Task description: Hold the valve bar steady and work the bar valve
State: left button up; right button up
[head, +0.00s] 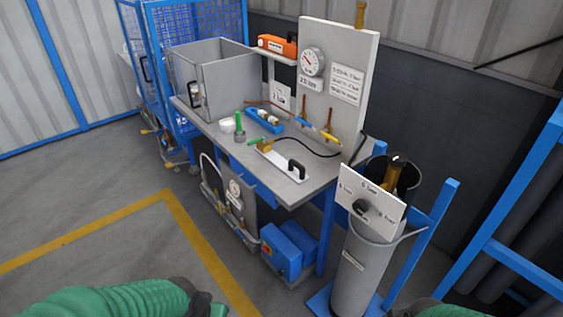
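A pale flat bar (293,172) lies on the bench top near its front right. It carries a black grip handle (296,169) at its right end and a brass fitting (265,146) with a green end at its left; I take this for the valve bar and its valve, but the parts are too small to be sure. It lies apart from both my arms. My green-sleeved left arm shows at the bottom left and a little of my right arm at the bottom right. Neither gripper's fingers are in view.
The grey bench (222,139) carries a grey open box (228,85), a blue tray (264,121) and an upright panel (345,48) with gauge and two taps. A grey cylinder (358,270) with a dial plate (371,207) stands right of the bench. Open floor lies left.

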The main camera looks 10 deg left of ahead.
aim_at(263, 138)
jog(key=i+j+z, duration=0.1)
jog(key=z, duration=0.45)
jog(key=i+j+z, duration=0.2)
jog(key=j, duration=0.15)
jog(key=i+j+z, duration=0.2)
jog(key=j, duration=0.2)
jog(key=j+z, duration=0.25)
jog(key=j, duration=0.15)
jog(key=j+z, duration=0.2)
jog(key=j, duration=0.2)
jog(key=i, duration=0.05)
